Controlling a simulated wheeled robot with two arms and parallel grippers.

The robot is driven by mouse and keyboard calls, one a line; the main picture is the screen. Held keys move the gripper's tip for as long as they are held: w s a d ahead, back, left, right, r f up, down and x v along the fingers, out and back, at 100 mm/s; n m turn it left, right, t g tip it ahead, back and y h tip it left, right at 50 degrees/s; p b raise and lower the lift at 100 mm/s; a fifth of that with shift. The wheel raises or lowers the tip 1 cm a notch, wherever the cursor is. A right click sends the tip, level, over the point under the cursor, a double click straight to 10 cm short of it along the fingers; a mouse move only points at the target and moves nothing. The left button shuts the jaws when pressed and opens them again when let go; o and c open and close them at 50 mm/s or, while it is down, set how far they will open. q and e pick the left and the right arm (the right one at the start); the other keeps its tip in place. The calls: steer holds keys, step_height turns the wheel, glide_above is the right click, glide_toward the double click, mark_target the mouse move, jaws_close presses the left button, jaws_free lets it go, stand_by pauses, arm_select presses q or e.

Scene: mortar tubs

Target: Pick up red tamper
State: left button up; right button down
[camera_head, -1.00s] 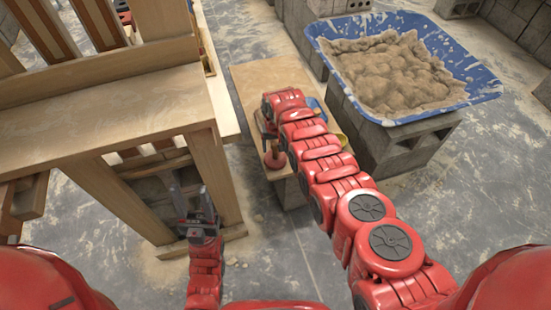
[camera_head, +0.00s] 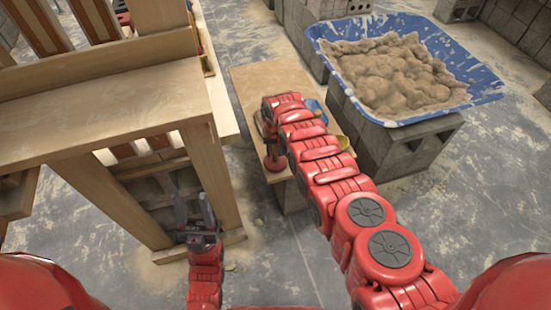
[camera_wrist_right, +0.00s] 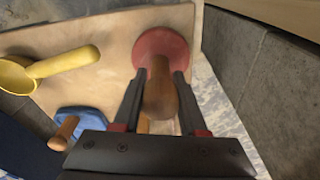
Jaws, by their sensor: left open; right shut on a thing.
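The red tamper (camera_wrist_right: 161,47) has a round red base and a wooden handle. In the right wrist view my right gripper (camera_wrist_right: 158,85) is shut on its handle, with one finger on each side. In the head view the tamper's red base (camera_head: 275,162) shows at the near left edge of the board (camera_head: 250,84). I cannot tell whether the base touches the board. My left gripper (camera_head: 193,212) is open and empty, low beside the wooden bench's leg.
A yellow scoop (camera_wrist_right: 50,70) and a blue tool with a wooden handle (camera_wrist_right: 90,122) lie on the board near the tamper. A blue tub of mortar (camera_head: 483,84) stands on blocks at the right. The wooden bench (camera_head: 100,100) stands at the left.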

mark_target(276, 164)
steer(key=shift+r, duration=0.1)
step_height(276, 164, up, 4)
steer(key=p, duration=0.3)
steer(key=s+p, duration=0.2)
steer(key=p, duration=0.1)
steer(key=shift+s, duration=0.2)
steer(key=s+p, duration=0.1)
steer(key=s, duration=1.2)
steer(key=shift+s+d+r, duration=0.3)
steer(key=shift+d+r, duration=0.1)
steer(key=shift+d, duration=0.05)
